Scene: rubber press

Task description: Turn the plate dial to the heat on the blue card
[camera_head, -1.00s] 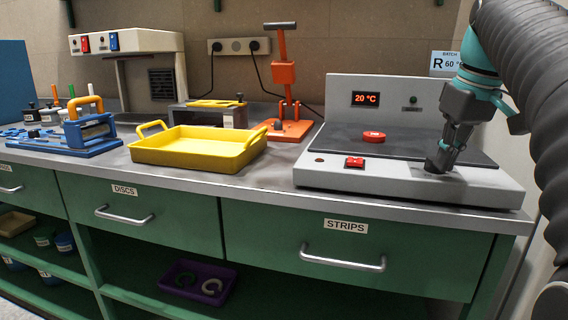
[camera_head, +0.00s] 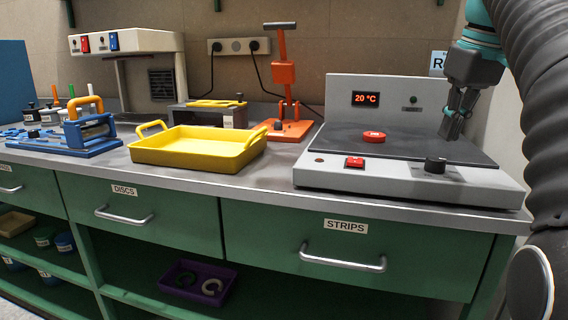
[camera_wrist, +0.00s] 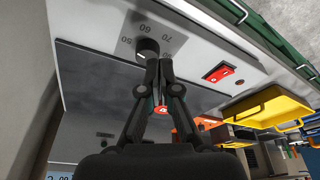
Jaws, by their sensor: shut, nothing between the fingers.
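The black plate dial (camera_head: 435,165) is on the front right of the grey hot plate (camera_head: 330,178). In the wrist view the shut fingertips (camera_wrist: 158,66) appear just below the dial. The pale blue card (camera_head: 437,63) on the wall is mostly hidden by my arm; only an R shows. The display (camera_head: 366,99) reads 20 °C.
A red switch (camera_head: 355,162) sits on the plate's front, and a red disc (camera_head: 374,136) lies on the dark heating surface. A yellow tray (camera_head: 190,158) and an orange press (camera_head: 287,90) stand to the left. The space above the heating surface is otherwise clear.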

